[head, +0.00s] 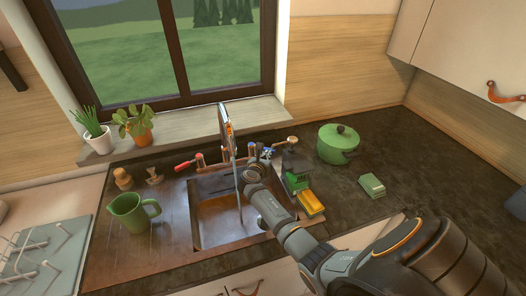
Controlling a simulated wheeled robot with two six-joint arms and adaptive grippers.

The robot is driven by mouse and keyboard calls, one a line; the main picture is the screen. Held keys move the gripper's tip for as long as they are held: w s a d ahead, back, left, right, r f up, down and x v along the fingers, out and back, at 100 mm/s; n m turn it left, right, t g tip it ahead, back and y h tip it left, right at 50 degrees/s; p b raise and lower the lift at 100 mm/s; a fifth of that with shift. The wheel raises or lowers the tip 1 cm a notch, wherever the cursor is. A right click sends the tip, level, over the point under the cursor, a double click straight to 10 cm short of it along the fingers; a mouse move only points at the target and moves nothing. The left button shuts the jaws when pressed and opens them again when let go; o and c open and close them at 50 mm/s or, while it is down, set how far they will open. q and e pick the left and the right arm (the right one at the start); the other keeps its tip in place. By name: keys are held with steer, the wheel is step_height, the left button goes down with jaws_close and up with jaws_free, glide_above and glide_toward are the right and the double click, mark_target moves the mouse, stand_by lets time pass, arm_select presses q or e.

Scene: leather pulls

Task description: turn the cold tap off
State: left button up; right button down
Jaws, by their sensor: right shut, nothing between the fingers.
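The tap's tall metal spout (226,130) stands behind the sink (212,215), and a thin stream of water (239,192) appears to fall from it into the basin. A red-handled lever (186,164) sticks out to the left of the spout. The blue-marked cold tap handle (268,151) is to the right of the spout. My right gripper (259,156) is shut and empty, beside the blue handle and partly in front of it. I cannot tell whether they touch. My left gripper is out of view.
A dark crank-topped device (293,162), a yellow sponge (311,204) and a green pot (338,144) stand right of the sink. A green jug (132,212) stands to its left. The counter is clear at the far right.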

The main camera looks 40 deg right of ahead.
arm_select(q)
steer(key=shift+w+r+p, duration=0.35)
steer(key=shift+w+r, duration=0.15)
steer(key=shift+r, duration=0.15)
arm_select(e)
steer(key=shift+w+d, duration=0.35)
steer(key=shift+d, duration=0.5)
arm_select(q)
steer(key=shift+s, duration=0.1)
arm_select(e)
steer(key=shift+w+d+f, duration=0.1)
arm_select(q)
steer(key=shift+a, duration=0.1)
